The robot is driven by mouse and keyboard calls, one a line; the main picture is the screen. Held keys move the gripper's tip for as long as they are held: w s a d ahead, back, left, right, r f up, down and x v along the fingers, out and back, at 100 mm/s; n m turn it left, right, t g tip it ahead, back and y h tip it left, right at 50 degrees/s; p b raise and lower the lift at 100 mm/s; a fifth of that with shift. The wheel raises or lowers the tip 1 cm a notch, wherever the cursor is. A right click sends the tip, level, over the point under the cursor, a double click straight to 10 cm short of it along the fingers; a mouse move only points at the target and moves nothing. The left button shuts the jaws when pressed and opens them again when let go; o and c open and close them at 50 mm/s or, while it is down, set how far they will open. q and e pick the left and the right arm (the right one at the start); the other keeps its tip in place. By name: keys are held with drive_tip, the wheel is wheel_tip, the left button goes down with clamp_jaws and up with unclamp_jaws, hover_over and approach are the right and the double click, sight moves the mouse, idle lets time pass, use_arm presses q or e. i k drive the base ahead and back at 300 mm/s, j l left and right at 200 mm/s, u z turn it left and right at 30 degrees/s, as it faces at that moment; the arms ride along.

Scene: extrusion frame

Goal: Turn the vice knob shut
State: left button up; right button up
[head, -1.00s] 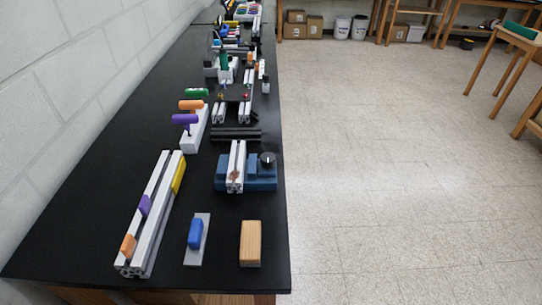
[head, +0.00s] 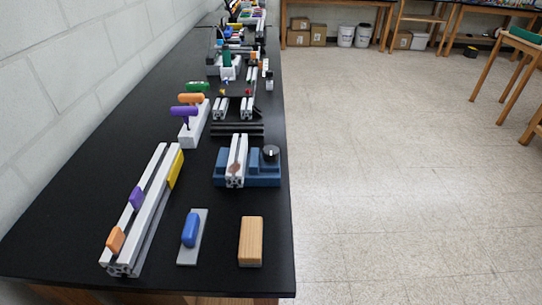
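The blue vice (head: 264,180) stands on the black bench, right of the bench's middle. Its black round knob (head: 270,153) with a light mark sits on top at the vice's right end. A short silver extrusion (head: 238,155) lies in the vice between its blue blocks, with a copper-brown spot near its front end. I cannot tell how tightly the jaws sit on it. Neither of my grippers shows in the head view.
The black bench (head: 75,215) runs along a white block wall. Nearer lie a long extrusion (head: 150,215) with coloured blocks, a blue-handled plate (head: 191,235) and a wooden block (head: 250,241). Coloured-handled tools (head: 187,122) stand behind. Open floor (head: 400,190) is at right.

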sight(270, 154)
drive_tip(key=i+l+u, duration=0.2)
drive_tip(key=l+u, duration=0.25)
drive_tip(key=i+l+u, duration=0.15)
drive_tip(key=l+u, duration=1.25)
drive_tip(key=l, duration=0.2)
drive_tip(key=k+l+u, duration=0.1)
drive_tip(key=l+u, duration=0.4)
